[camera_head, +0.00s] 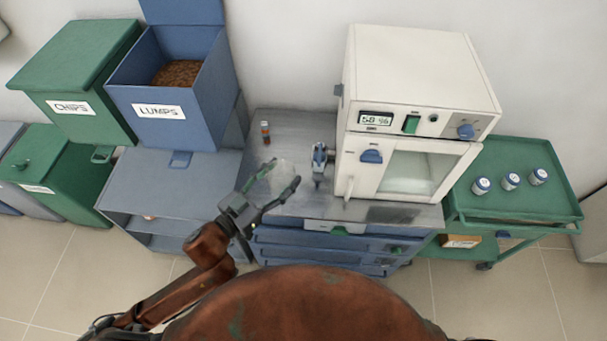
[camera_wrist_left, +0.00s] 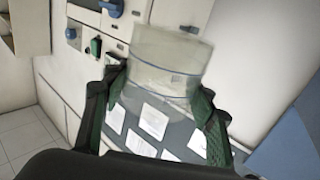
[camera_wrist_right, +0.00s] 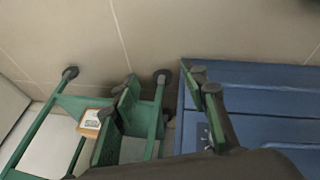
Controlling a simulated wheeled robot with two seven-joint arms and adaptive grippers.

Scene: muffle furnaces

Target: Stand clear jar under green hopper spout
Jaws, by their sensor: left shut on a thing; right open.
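My left gripper (camera_head: 284,173) is shut on the clear jar (camera_head: 281,174), which is faint and see-through against the grey worktop in the head view. In the left wrist view the jar (camera_wrist_left: 168,70) stands out past the green fingers of my left gripper (camera_wrist_left: 157,92), one on each side. The green hopper (camera_head: 85,65), labelled CHIPS, is on the wall at the far left, with a green spout (camera_head: 103,154) below it, well left of the jar. My right gripper (camera_wrist_right: 163,92) is open and empty in the right wrist view; I cannot make it out in the head view.
An open blue LUMPS hopper (camera_head: 200,100) hangs beside the green one, above a grey-blue cabinet (camera_head: 165,195). A white furnace (camera_head: 415,110) and a small red-topped vial (camera_head: 265,132) stand on the worktop (camera_head: 290,125). A green trolley (camera_head: 525,215) holds several small jars at right.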

